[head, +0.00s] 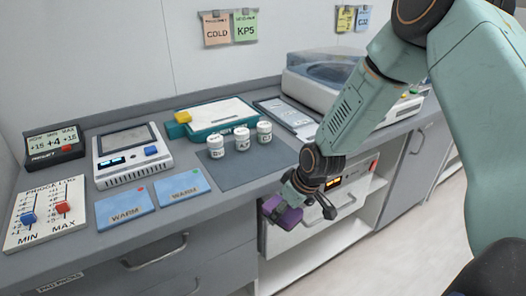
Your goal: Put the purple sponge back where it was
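The purple sponge (284,213) is at the fingers of my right gripper (289,204), beyond the front edge of the counter (240,192). My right gripper comes in from the right, points down and left, and appears shut on the sponge, partly covering it. Behind it, below the counter, is a white unit (285,240) with an orange-lit display (333,184) and a handle. My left gripper is not in view.
Three white jars (241,138) stand on a dark mat (229,173). An open white shelf (325,243) lies below.

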